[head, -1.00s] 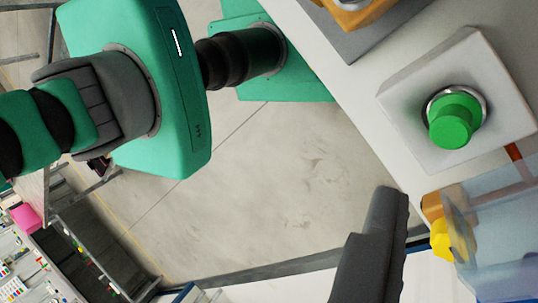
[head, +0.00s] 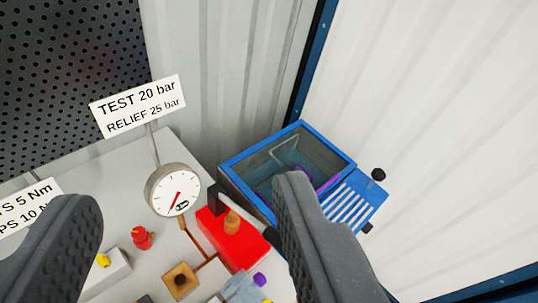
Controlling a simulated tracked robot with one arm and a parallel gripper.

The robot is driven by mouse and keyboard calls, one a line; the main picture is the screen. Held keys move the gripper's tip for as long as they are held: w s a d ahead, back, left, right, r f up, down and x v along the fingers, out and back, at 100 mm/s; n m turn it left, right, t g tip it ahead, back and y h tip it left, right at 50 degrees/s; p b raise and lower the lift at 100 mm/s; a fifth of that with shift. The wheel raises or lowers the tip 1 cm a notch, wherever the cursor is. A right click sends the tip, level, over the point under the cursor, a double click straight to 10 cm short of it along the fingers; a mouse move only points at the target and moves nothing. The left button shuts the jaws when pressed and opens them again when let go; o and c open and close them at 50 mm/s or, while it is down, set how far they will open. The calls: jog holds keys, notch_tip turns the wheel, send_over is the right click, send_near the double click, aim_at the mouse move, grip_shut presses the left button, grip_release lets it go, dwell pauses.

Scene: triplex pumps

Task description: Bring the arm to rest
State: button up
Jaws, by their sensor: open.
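My gripper (head: 190,225) is in the lower part of the head view, its two dark grey fingers wide apart. One finger is at the lower left and the other is right of centre. Nothing is held between them. Between and beyond the fingers is a pale bench top (head: 130,180) with pump test parts on it. The arm links behind the gripper are out of view.
A round white gauge (head: 173,190) with a red needle stands on the bench, beside a red block (head: 232,240). A blue open-topped tank (head: 252,165) stands at the bench's right. A sign (head: 138,106) reads "TEST 20 bar, RELIEF 25 bar". Corrugated white walls (head: 430,130) close off the right.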

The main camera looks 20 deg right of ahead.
jog(key=shift+m+t, duration=0.6)
jog(key=shift+m, duration=0.1)
jog(key=r, duration=0.1)
jog(key=s+r, duration=0.2)
jog(key=shift+d+r, duration=0.25)
jog(key=shift+r, duration=0.05)
jog(key=c, duration=0.4)
jog(key=shift+a, duration=0.1)
